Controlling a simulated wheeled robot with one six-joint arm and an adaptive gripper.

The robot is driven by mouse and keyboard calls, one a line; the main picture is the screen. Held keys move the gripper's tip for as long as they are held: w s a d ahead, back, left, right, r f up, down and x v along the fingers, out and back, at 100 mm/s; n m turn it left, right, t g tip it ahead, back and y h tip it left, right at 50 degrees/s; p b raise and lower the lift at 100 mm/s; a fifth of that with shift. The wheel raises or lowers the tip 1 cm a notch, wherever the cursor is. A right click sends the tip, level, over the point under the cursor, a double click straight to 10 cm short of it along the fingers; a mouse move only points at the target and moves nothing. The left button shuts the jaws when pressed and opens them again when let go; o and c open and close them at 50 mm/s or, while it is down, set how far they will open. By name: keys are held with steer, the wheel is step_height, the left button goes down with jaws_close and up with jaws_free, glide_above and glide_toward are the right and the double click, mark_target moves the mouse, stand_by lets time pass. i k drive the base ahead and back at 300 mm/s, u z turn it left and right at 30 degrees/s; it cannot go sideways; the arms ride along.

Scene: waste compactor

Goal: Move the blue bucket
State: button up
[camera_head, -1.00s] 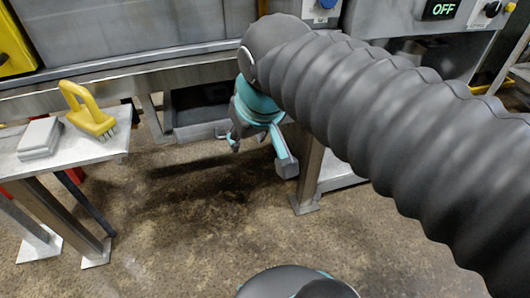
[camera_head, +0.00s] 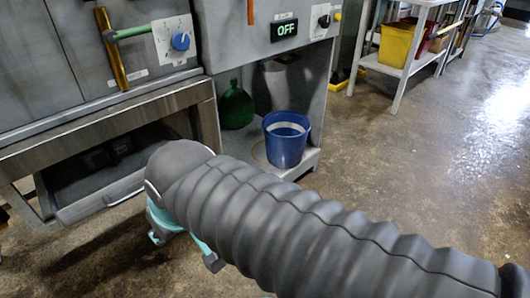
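The blue bucket (camera_head: 286,143) stands upright on a low metal shelf (camera_head: 309,160) under the control panel, near the shelf's front edge. It has a light band inside its rim. My gripper (camera_head: 178,238) hangs at the lower left, in front of the open drawer, well left of the bucket and apart from it.
A green jug (camera_head: 236,106) stands on the shelf left of the bucket. An open drawer (camera_head: 100,190) juts out at left. A table (camera_head: 400,72) with a yellow bin (camera_head: 400,42) stands at back right. The floor (camera_head: 420,160) on the right is clear.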

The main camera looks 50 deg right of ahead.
mark_target(286, 131)
steer(key=z, duration=0.9)
steer(key=k, duration=0.35)
steer(key=z, duration=1.7)
steer(key=i, duration=1.25)
steer(key=u, duration=0.7)
